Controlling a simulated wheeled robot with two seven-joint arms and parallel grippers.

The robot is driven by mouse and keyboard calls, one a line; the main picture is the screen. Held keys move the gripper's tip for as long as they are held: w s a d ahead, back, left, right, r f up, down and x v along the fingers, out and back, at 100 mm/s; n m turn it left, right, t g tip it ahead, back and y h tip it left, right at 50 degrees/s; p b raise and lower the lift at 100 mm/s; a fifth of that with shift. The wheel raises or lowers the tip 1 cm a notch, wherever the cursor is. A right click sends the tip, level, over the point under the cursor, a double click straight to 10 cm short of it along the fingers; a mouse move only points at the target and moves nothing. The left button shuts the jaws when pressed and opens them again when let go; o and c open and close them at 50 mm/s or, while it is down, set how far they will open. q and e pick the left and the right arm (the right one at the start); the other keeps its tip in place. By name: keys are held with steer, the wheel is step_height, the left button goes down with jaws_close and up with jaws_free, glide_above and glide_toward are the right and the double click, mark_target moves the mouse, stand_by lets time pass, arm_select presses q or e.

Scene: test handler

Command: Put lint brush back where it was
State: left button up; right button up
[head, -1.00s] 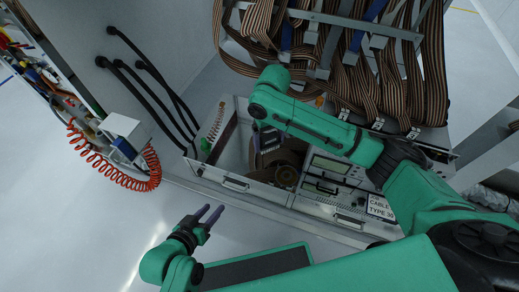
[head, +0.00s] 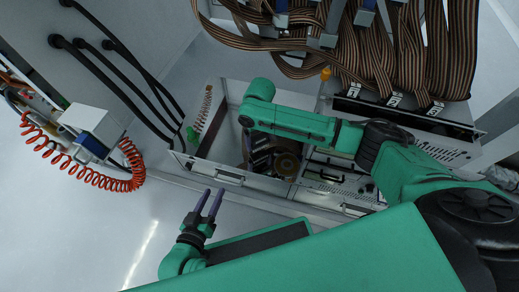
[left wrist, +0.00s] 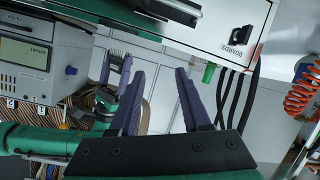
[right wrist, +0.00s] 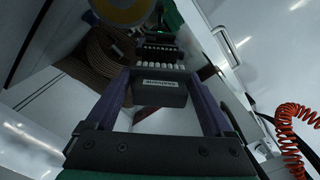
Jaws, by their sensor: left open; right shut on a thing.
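The lint brush (right wrist: 158,88) looks like a dark block with a small label and a row of pale bristles. My right gripper (right wrist: 160,100) is shut on it, with one purple finger on each side. The brush and right gripper also show in the left wrist view, below the handler's front panel (left wrist: 215,25).
Black hoses (head: 115,60) run at the left, and a red coiled hose (head: 90,180) hangs at far left. The floor at front left is clear.

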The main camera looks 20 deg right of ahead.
mark_target(259, 146)
step_height(259, 146, down, 3)
steer(key=shift+f+b, duration=0.15)
steer(key=shift+b, duration=0.45)
steer(key=o, duration=1.1)
steer(key=shift+c, duration=0.2)
arm_select(q)
steer(key=w+r+t, duration=0.5)
steer(key=w+r, duration=0.5)
steer(key=r, duration=0.4)
steer(key=shift+a+r+m+t+h, duration=0.25)
steer(key=shift+a+m+t+h, duration=0.05)
steer(key=shift+a+h, duration=0.1)
steer(key=shift+w, duration=0.1)
